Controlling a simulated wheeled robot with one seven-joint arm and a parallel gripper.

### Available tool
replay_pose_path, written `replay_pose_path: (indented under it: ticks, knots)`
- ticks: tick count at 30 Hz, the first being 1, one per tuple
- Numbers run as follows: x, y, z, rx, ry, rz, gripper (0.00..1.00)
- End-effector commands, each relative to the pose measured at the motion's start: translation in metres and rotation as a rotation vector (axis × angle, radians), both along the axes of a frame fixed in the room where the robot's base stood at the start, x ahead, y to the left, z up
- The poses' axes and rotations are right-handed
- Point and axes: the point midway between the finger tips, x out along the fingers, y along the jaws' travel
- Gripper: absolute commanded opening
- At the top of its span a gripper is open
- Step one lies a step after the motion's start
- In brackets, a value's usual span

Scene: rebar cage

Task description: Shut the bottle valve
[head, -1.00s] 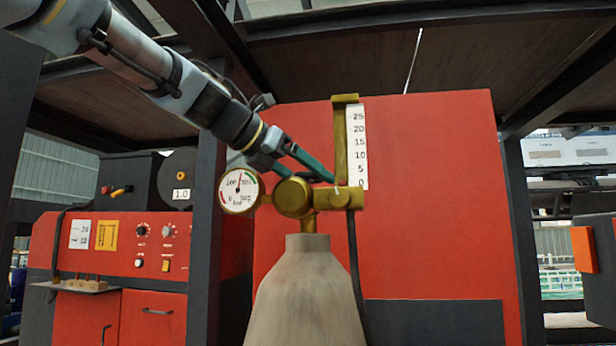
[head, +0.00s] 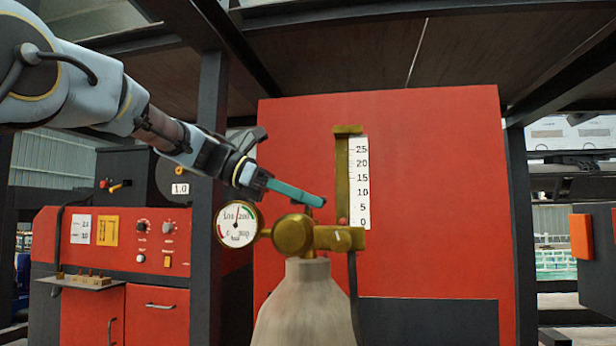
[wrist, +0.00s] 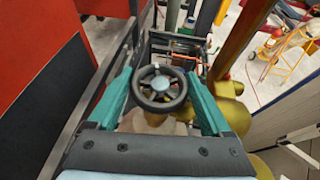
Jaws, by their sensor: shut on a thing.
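The grey gas bottle (head: 305,305) stands upright with a brass valve body (head: 292,236) on top. The valve's black spoked handwheel (wrist: 147,97) shows in the wrist view between the two teal fingers of my gripper (wrist: 160,82). My gripper is shut on the wheel's rim from both sides. In the head view my gripper (head: 318,201) reaches in from the left just above the brass body, and the handwheel cannot be made out there. A round pressure gauge (head: 237,225) sits left of the valve. A brass flowmeter with a white 0–25 scale (head: 358,181) stands to the right.
A large red panel (head: 430,190) stands behind the bottle. A red control cabinet (head: 125,240) with knobs is at the left. A dark post (head: 211,270) stands between them. A dark hose (head: 354,290) hangs beside the bottle. Dark beams run overhead.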

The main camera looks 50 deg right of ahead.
Motion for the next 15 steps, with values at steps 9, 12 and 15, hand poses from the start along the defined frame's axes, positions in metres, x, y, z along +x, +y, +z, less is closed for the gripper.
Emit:
replay_pose_path:
  ticks: [9,12,15]
  knots:
    - [0.0009,-0.0011,0.0016,-0.003,0.0,-0.215,0.28]
    - [0.0008,-0.0009,0.0013,-0.003,0.0,-0.259,0.28]
    - [0.0005,-0.0009,0.0008,-0.002,0.0,-0.291,0.28]
